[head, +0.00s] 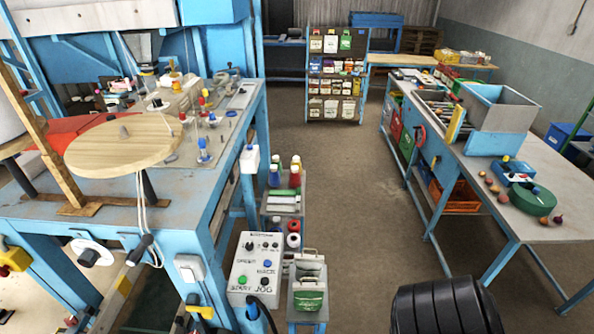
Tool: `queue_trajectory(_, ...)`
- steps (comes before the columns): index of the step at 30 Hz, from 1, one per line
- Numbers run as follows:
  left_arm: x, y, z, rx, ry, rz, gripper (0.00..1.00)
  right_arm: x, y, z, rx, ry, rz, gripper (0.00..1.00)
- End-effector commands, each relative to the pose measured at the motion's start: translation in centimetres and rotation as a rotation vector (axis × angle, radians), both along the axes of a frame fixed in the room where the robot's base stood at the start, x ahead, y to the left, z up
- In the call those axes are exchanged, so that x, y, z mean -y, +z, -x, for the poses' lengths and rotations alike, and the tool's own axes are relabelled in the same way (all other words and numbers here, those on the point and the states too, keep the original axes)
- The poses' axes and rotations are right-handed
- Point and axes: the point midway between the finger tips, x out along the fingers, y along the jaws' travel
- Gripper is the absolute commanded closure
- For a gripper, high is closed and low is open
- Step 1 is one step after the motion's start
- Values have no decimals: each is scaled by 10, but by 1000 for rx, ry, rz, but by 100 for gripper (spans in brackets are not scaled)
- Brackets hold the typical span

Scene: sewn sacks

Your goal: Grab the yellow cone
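I cannot pick out a yellow cone with certainty. A small yellow-topped piece (202,101) stands among small fittings on the blue-framed bench at the left, too small to tell its shape. Several spools or cones with red, blue and white parts stand on a small rack in the middle, including a red one (295,179) and a blue one (274,177). Neither of my grippers is visible in the head view.
The left bench (190,185) carries a round wooden disc (125,145). A control box (257,265) stands beside it. A long workbench (545,180) with a metal bin (497,115) runs along the right. The floor (350,190) between is clear.

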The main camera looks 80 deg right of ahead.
Motion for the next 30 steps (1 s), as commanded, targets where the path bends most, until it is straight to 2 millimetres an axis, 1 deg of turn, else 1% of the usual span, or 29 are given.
queue_trajectory(7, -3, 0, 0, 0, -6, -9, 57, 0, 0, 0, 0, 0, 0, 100)
queue_trajectory(8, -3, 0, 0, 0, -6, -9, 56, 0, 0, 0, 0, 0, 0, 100)
queue_trajectory(25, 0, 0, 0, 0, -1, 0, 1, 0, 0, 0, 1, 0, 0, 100)
queue_trajectory(30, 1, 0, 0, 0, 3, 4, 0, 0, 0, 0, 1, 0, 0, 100)
